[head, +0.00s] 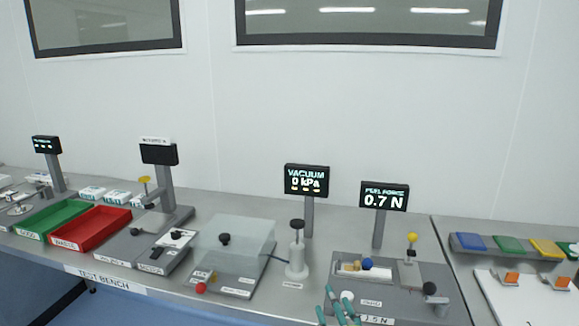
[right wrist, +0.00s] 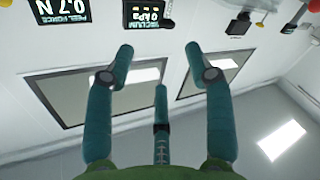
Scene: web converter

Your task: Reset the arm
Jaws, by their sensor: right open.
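My right gripper (head: 337,306) shows at the bottom edge of the head view as teal fingers, in front of the peel force station (head: 408,276). Its arm is out of the picture. In the right wrist view the fingers of this gripper (right wrist: 159,55) are spread apart with nothing between them, so it is open and empty. That view looks past the fingers to the wall windows, the ceiling light and the two displays, seen upside down. My left gripper is not in view.
The peel force display (head: 384,196) reads 0.7 N and the vacuum display (head: 307,181) 0 kPa. A clear-lidded box (head: 233,245), a white pump (head: 297,258), a red tray (head: 92,229) and a green tray (head: 55,219) stand leftward. Colored pads (head: 508,244) lie right.

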